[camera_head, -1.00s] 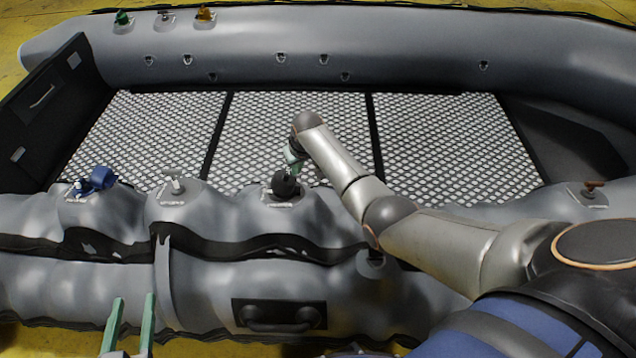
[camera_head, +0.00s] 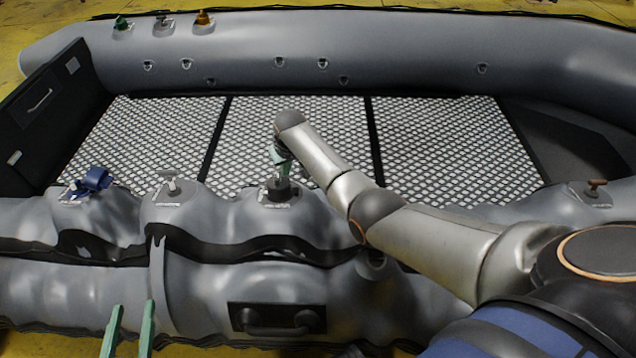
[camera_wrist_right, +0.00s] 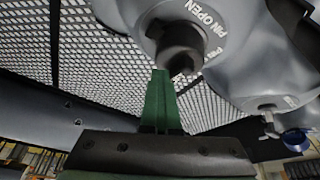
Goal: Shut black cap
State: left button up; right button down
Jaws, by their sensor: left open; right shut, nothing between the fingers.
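The black cap (camera_head: 278,190) is on a valve on top of the near tube, left of centre in the head view, and looks low and level there. In the right wrist view, the black cap and valve part (camera_wrist_right: 180,42) sits on a grey base printed "OPEN". I cannot tell whether it is fully seated. My right gripper (camera_head: 281,168) is just above the cap; its green fingers (camera_wrist_right: 161,90) are shut and empty, with tips close beside the black part. My left gripper (camera_head: 130,325) is open and empty at the lower left, in front of the boat.
A blue cap (camera_head: 93,180) and a grey valve (camera_head: 171,186) stand left of the black cap on the same tube. A brown-topped valve (camera_head: 595,188) is at the right. A black handle (camera_head: 277,318) is on the tube's near side. The patterned floor (camera_head: 430,140) is clear.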

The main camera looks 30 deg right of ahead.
aim_at(277, 175)
jog(key=shift+w+a+f, duration=0.1)
jog(key=shift+a+f, duration=0.1)
jog(key=shift+a, duration=0.85)
jog(key=shift+w+r+p, duration=0.1)
jog(key=shift+r+p, duration=0.4)
jog(key=shift+p, duration=0.25)
jog(key=shift+w+r+p, duration=0.3)
jog(key=shift+r+p, duration=0.4)
jog(key=shift+p, duration=0.25)
jog(key=r+p, duration=0.1)
jog(key=r, duration=0.1)
jog(key=r+p, duration=0.1)
jog(key=shift+a+r+p, duration=0.1)
jog(key=shift+a+p, duration=0.15)
jog(key=shift+p, duration=0.05)
jog(key=shift+s+d+r+p, duration=0.1)
jog(key=shift+d+r+p, duration=0.2)
jog(key=shift+r+p, duration=0.5)
jog(key=shift+d+f, duration=0.1)
jog(key=shift+f, duration=0.2)
jog(key=shift+s, duration=0.15)
